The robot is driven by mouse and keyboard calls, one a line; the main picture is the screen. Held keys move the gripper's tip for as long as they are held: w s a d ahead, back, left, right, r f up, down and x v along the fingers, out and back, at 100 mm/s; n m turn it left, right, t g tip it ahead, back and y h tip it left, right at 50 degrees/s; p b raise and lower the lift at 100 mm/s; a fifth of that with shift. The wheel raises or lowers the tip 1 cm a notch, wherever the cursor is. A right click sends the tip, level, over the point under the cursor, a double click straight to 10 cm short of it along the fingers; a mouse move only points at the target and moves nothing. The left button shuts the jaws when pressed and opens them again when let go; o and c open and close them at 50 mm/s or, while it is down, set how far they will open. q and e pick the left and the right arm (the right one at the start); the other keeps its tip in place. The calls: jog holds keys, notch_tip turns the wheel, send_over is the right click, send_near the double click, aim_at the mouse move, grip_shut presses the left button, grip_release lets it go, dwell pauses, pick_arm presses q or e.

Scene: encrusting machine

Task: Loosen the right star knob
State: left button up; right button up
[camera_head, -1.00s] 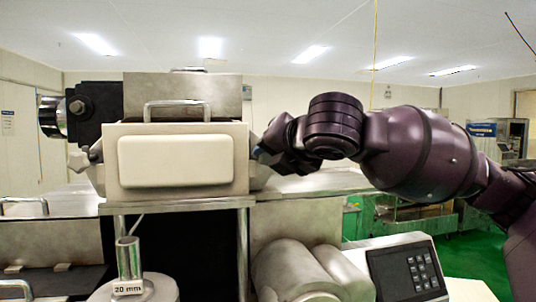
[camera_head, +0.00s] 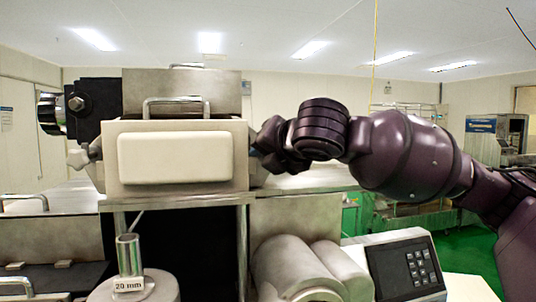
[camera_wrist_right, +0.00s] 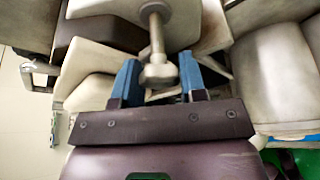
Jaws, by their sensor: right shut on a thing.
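The right star knob (camera_wrist_right: 158,72) is a pale lobed knob on a metal shaft, between the two blue fingers of my right gripper (camera_wrist_right: 160,66) in the right wrist view. My right gripper is shut on this knob. In the head view my right gripper (camera_head: 260,148) reaches in from the right to the right side of the machine's beige box (camera_head: 175,185); the gripper mostly hides the knob there. The left star knob (camera_head: 84,158) sticks out from the box's left side. My left gripper is not in view.
Below my right arm are pale rounded cylinders (camera_head: 292,265) and a keypad panel (camera_head: 404,268). A metal tube with a "20 mm" label (camera_head: 128,285) stands at the front left. The space above my right arm is clear.

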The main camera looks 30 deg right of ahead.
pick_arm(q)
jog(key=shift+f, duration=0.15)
pick_arm(e)
jog(key=shift+f, duration=0.1)
jog(key=shift+f+m+t+y+b, duration=0.1)
jog(key=shift+m+t+y+b, duration=0.55)
jog(key=shift+m, duration=0.55)
jog(key=shift+m+t+y+b, duration=0.25)
jog(key=shift+m+b, duration=0.45)
jog(key=shift+m, duration=0.4)
jog(key=m+t+b, duration=0.1)
jog(key=m, duration=0.1)
jog(key=m+y+b, duration=0.1)
jog(key=m, duration=0.1)
jog(key=shift+m+t, duration=0.4)
jog(key=m+b, duration=0.1)
jog(key=m, duration=0.1)
jog(key=m+t, duration=0.1)
jog(key=m, duration=0.1)
jog(key=shift+t+h+b, duration=0.3)
jog(key=shift+b, duration=0.1)
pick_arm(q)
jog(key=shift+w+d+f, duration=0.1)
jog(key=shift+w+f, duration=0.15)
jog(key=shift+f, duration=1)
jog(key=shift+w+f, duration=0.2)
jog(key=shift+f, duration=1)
pick_arm(e)
jog(key=shift+m+t, duration=0.3)
jog(key=shift+m, duration=0.4)
